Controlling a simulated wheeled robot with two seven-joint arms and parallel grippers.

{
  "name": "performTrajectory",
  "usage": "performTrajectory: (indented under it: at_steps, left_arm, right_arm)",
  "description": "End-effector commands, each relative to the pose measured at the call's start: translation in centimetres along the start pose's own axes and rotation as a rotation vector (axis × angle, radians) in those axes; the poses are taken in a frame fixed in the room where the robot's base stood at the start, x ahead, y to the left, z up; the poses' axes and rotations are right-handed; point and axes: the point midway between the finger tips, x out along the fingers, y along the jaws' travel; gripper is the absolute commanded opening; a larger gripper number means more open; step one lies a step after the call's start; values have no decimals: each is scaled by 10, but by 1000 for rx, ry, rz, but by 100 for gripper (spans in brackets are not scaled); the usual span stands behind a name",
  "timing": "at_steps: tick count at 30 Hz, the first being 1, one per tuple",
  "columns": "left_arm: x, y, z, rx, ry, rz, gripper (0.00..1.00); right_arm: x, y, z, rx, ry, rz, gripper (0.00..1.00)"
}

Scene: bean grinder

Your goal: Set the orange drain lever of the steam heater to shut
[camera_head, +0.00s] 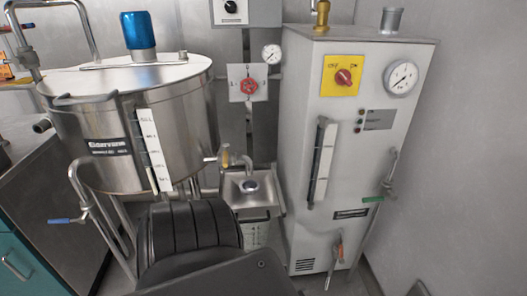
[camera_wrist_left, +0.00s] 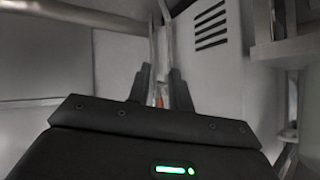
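The steam heater (camera_head: 345,150) is the tall grey cabinet right of centre in the head view. Its orange drain lever (camera_head: 340,251) sits low on the front, right of the vent slots, and looks roughly upright. In the left wrist view, the two dark fingers of my left gripper (camera_wrist_left: 160,78) stand apart. A small orange piece (camera_wrist_left: 159,102), probably the lever, shows between them, partly hidden; I see no clear contact. I cannot make out the left fingers in the head view. My right gripper is in neither view.
The heater also carries a red knob on a yellow plate (camera_head: 341,77), a gauge (camera_head: 402,77) and a green-handled valve (camera_head: 373,199). A steel tank (camera_head: 90,160) with a blue-handled valve (camera_head: 60,221) stands left. A small sink (camera_head: 249,187) lies between. Vent slots (camera_wrist_left: 211,25) show in the wrist view.

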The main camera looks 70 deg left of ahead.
Motion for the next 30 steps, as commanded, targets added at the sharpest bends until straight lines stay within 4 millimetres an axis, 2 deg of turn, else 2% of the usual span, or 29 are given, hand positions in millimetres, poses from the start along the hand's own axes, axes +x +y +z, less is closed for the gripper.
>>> performTrajectory:
  at_steps: [1,11,18,24,30]
  left_arm:
    - [-12,0,2,10,-35,8,21]
    - [-58,15,52,81,-229,72,21]
    - [-98,26,83,120,-356,123,21]
    - [-128,34,104,144,-440,164,21]
    - [-149,40,118,160,-496,192,21]
  right_arm:
    - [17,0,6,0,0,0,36]
    - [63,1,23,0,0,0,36]
    - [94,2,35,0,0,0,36]
    - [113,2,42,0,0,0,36]
    - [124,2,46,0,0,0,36]
